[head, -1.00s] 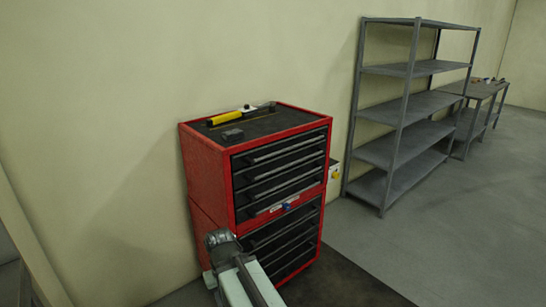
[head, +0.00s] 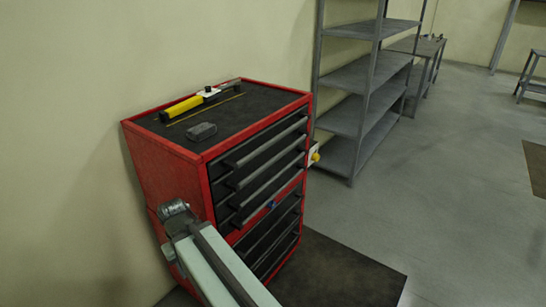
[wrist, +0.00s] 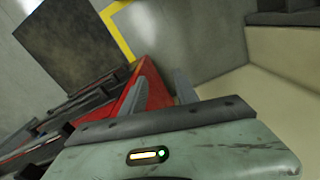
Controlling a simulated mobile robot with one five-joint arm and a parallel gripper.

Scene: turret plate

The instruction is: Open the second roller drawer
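The red tool cabinet (head: 170,160) stands against the wall in the head view, with an upper chest and a lower section. Dark drawers with long bar handles fill both fronts. The lower drawers (head: 278,236) look shut; my arm covers their left end, and I cannot clearly single out the second one. My arm's pale link and grey joint show at the cabinet's front left corner. In the wrist view my gripper (wrist: 163,90) has two grey fingers apart with nothing seen between them.
A yellow and black tool (head: 190,102) and a small grey block (head: 201,131) lie on the cabinet top. A grey shelf rack (head: 345,120) stands behind to the right. A dark mat (head: 345,275) lies before the cabinet; the floor right of it is clear.

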